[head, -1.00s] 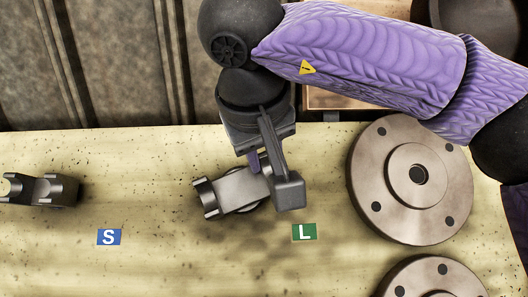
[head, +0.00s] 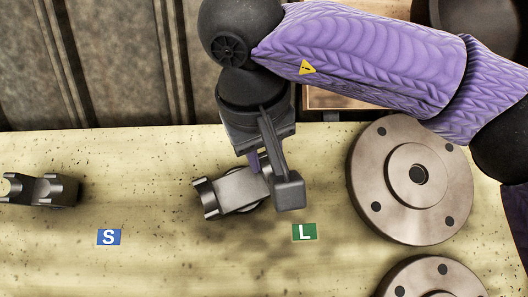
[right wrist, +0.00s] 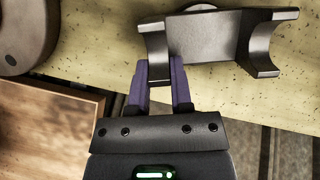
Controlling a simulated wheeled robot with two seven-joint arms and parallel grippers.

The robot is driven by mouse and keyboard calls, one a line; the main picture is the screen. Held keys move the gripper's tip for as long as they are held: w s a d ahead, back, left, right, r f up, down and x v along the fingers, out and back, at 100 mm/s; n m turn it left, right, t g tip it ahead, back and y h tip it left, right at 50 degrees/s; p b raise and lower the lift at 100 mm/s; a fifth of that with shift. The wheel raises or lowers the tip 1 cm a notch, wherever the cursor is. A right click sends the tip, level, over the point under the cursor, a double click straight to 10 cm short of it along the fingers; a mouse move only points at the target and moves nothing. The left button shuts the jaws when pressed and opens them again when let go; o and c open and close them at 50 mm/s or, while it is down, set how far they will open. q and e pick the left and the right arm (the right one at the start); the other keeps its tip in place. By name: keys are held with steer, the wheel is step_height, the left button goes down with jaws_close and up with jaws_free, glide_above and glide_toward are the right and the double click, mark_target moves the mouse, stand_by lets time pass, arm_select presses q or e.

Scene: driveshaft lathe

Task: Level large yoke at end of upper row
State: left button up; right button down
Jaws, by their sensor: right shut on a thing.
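The large yoke (head: 233,191), a grey metal fork piece, is above the L label, its forked end pointing left and its body slanted in the head view. My right gripper (head: 268,172) comes down from the top and is shut on the yoke near its right end, hiding part of it. In the right wrist view the purple fingertips (right wrist: 162,75) meet one arm of the yoke (right wrist: 205,36). My left gripper is not in view.
A smaller yoke (head: 42,190) lies at the far left, above a blue S label (head: 109,237). A green L label (head: 304,232) is on the table (head: 150,160). Large round flanges (head: 382,205) stand at the right. The table between the two yokes is clear.

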steer(key=shift+r, duration=0.2)
steer(key=shift+s+d+f+m+y+b, duration=0.15)
steer(key=shift+m+y+b, duration=0.3)
steer(key=shift+m, duration=0.75)
steer(key=shift+m+y, duration=0.25)
steer(key=shift+m, duration=0.35)
steer(key=shift+m+y+b, duration=0.3)
steer(key=shift+m+b, duration=0.2)
steer(key=shift+d+m, duration=0.1)
steer(key=shift+m, duration=0.3)
